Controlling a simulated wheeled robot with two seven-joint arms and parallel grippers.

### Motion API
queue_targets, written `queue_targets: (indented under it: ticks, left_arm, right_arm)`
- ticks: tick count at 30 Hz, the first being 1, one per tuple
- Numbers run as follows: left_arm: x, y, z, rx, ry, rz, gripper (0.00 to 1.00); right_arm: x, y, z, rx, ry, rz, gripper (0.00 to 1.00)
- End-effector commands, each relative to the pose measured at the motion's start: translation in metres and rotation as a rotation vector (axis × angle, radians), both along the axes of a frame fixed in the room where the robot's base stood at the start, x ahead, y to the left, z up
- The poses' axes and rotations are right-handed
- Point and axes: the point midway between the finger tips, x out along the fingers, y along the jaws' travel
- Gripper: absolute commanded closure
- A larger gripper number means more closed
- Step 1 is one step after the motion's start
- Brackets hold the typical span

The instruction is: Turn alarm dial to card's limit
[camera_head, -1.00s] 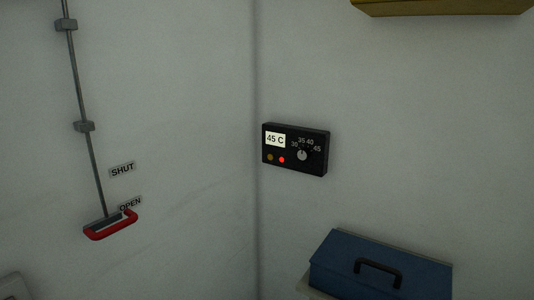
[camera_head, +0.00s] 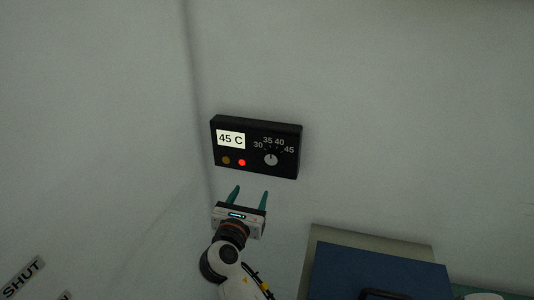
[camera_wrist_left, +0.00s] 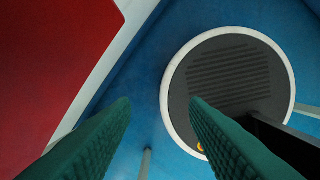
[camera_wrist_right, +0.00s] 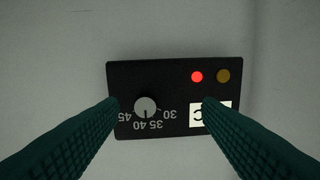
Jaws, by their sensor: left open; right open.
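The black alarm panel (camera_head: 287,172) is fixed on the pale wall, with a white card (camera_head: 231,139) reading 45 C. Its grey dial (camera_head: 271,160) has marks for 30, 35, 40 and 45 around its top. The dial's pointer line looks to be up between 35 and 40. My right gripper (camera_head: 251,193) is open and empty below the panel. In the right wrist view the panel appears upside down, with the dial (camera_wrist_right: 145,107) between the fingers' lines and the card (camera_wrist_right: 210,115) partly hidden by a finger. My left gripper (camera_wrist_left: 160,102) is open and empty, away from the panel.
A red lamp (camera_head: 242,162) is lit on the panel beside a dim amber one (camera_head: 226,160). A blue toolbox (camera_head: 380,270) stands at lower right. A SHUT label (camera_head: 23,277) is at lower left. The wall around the panel is clear.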

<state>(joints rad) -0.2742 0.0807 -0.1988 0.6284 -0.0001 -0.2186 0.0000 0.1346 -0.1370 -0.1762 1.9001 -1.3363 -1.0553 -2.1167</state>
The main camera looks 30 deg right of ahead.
Motion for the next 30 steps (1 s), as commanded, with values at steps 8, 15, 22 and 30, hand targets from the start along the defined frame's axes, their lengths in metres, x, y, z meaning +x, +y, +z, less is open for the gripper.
queue_targets:
  ticks: [8,15,22,30]
  left_arm:
    - [-0.042,0.002,-0.006,0.004,0.061,0.000,0.59]
    - [-0.039,0.002,-0.024,0.003,0.058,0.000,0.59]
    - [-0.010,-0.001,-0.035,-0.001,0.012,-0.001,0.59]
    - [-0.024,-0.001,-0.040,0.000,0.033,-0.001,0.59]
  right_arm:
    - [0.003,-0.023,0.027,-0.068,0.007,-0.051,0.41]
    - [0.035,-0.059,0.025,-0.064,0.004,-0.049,0.41]
    - [0.059,-0.088,0.025,-0.064,0.006,-0.047,0.41]
    - [0.069,-0.099,0.027,-0.062,0.006,-0.046,0.41]
